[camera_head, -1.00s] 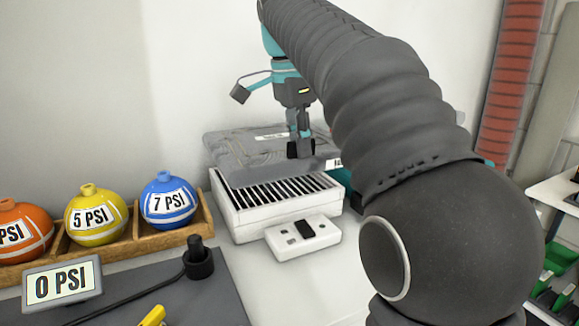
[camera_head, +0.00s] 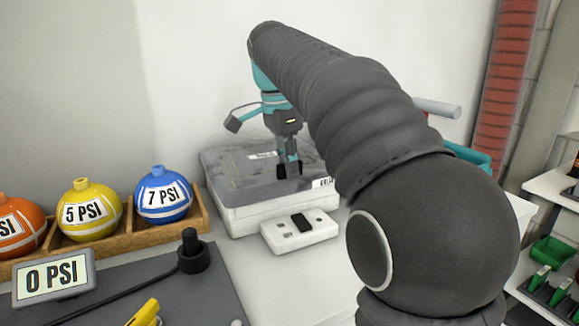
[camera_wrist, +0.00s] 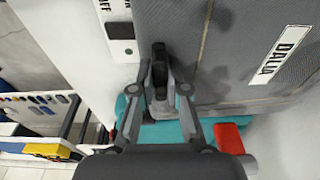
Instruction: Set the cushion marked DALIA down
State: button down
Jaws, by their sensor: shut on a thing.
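The grey cushion (camera_head: 235,174) lies flat over the top of the white slatted box (camera_head: 240,218) and hides its slats. It appears to rest on the box. In the wrist view the cushion (camera_wrist: 225,55) fills the upper middle, and its white label reads DALIA (camera_wrist: 283,55). A label also shows at its front right corner in the head view, too small to read surely. My gripper (camera_head: 288,170) points down at the cushion's upper side and is shut on it. In the wrist view my gripper's fingertips (camera_wrist: 160,70) are close together at the cushion's edge.
A white switch box (camera_head: 300,232) stands just in front of the slatted box. A wooden rack (camera_head: 150,232) with orange, yellow and blue balls stands left. A 0 PSI sign (camera_head: 54,278) and a black pump (camera_head: 193,252) are on a grey mat. Shelving with green bins (camera_head: 553,252) is right.

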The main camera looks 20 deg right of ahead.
jog(key=c, duration=1.2)
grip_release()
jog(key=r+p, duration=0.1)
jog(key=r, duration=0.2)
jog(key=a+r+p, duration=0.1)
jog(key=r, duration=0.2)
jog(key=r+p, duration=0.1)
jog(key=r, duration=0.3)
jog(key=shift+s+a+r, duration=0.1)
jog(key=shift+s+a, duration=0.1)
jog(key=shift+a, duration=0.05)
jog(key=shift+a+r, duration=0.15)
jog(key=shift+r, duration=0.75)
